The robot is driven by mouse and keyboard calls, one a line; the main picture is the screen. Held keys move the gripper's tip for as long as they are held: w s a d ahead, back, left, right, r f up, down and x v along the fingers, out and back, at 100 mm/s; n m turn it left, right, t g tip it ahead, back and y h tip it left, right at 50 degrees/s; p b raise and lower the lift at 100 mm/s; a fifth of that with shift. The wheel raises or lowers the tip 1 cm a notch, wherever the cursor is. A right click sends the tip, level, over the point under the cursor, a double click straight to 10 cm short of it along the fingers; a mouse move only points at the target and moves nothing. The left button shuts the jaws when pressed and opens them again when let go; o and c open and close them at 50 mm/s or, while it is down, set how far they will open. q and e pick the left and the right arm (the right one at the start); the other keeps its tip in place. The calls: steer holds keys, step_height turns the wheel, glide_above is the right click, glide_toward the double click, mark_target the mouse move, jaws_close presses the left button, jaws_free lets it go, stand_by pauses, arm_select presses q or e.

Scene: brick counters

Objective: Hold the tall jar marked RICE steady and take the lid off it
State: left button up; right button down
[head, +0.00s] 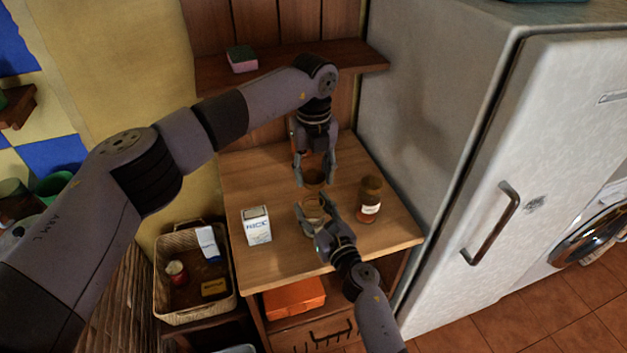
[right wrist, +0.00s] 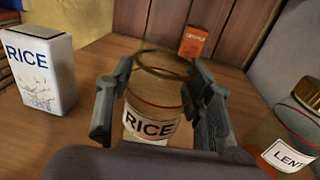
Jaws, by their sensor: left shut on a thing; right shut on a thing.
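The tall glass jar marked RICE (right wrist: 150,122) stands upright on the wooden counter, and it also shows in the head view (head: 312,208). My right gripper (head: 314,214) is shut around the jar's body, one finger on each side in the right wrist view (right wrist: 160,110). The jar's top looks open, with a bare rim. My left gripper (head: 315,178) points down above and behind the jar. It is shut on a brown round lid (head: 314,177), which appears apart from the jar. The left gripper is outside the right wrist view.
A jar labelled LENT... (right wrist: 287,140) stands to the right, also in the head view (head: 370,198). A white RICE box (head: 256,226) stands left, near the counter's front. An orange packet (right wrist: 193,41) stands behind. A refrigerator (head: 440,130) bounds the counter's right side.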

steer(key=c, duration=0.7)
jaws_free()
